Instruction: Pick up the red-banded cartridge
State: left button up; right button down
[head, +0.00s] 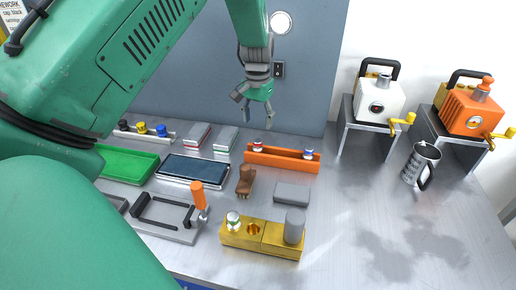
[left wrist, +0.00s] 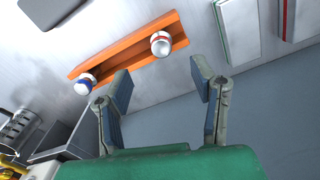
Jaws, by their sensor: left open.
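The red-banded cartridge (head: 257,146), small and white with a red band, stands at the left end of the orange rack (head: 282,160) in the head view. It also shows in the left wrist view (left wrist: 160,43), beyond the fingertips. A blue-banded cartridge (left wrist: 84,85) sits at the rack's other end, on the right in the head view (head: 308,154). My left gripper (head: 256,108) is open and empty above and behind the rack, apart from the cartridge. Its spread fingers show in the left wrist view (left wrist: 162,82). My right gripper is not in view.
A yellow block (head: 240,236) with a green-banded cartridge and grey cylinder stands in front. A brown object (head: 245,181) and grey block (head: 292,194) lie between. A phone-like tray (head: 193,170) and green tray (head: 128,165) are left. Machines and a metal mug (head: 421,163) stand right.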

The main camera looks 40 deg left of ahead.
aim_at(258, 140)
pick_arm(q)
notch_tip(258, 140, down, 8)
jog(key=shift+w+a+f+p, duration=0.15)
jog(key=shift+f+p, duration=0.1)
jog(key=shift+p, duration=0.15)
grip_shut()
